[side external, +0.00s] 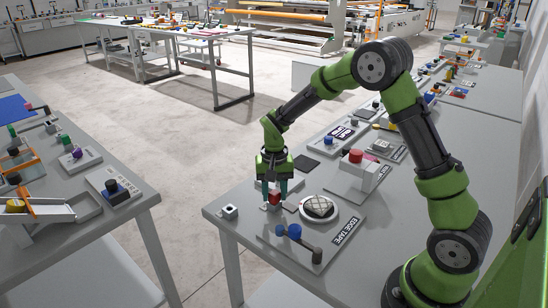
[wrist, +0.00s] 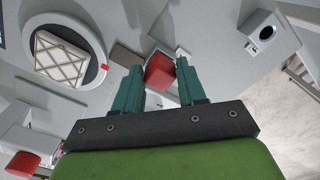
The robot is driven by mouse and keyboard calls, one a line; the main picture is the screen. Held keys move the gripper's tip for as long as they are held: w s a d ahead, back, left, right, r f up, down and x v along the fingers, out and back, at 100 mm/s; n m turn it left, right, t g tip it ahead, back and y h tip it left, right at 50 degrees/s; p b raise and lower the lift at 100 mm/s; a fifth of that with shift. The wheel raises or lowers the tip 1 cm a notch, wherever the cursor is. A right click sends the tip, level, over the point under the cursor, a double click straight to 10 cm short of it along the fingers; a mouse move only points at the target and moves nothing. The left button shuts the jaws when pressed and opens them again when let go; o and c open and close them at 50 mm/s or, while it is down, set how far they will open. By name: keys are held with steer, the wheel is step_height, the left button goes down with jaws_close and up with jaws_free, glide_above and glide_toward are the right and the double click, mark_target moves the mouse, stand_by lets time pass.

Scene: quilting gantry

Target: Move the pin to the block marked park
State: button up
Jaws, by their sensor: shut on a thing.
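My gripper (side external: 273,199) points down near the front left of the grey table, its teal fingers shut on a small red block-shaped piece, which I take to be the pin (side external: 274,196). In the wrist view the red pin (wrist: 159,72) sits between the fingertips (wrist: 160,65). Its lower end is hidden, so I cannot tell whether it is clear of what lies beneath. A small pale block with a dark round hole (side external: 229,212) stands left of my gripper; it also shows top right in the wrist view (wrist: 262,34). No "park" marking is readable on it.
Right of my gripper is a round white holder (side external: 303,208) with a quilted square pad (side external: 319,206). A blue knob (side external: 295,231) with a dark lever is on the EDGE TAPE plate (side external: 270,237). A white stand (side external: 346,180) with a red cap (side external: 356,156) is behind. The table edge is close.

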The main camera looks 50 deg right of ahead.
mark_target(274, 193)
steer(key=shift+r, duration=1.95)
steer(key=w+a+r, duration=0.5)
steer(key=w+a, duration=0.2)
steer(key=a, duration=0.3)
steer(key=shift+w, duration=0.25)
steer(key=shift+f, duration=2.8)
steer(key=shift+f, duration=1.7)
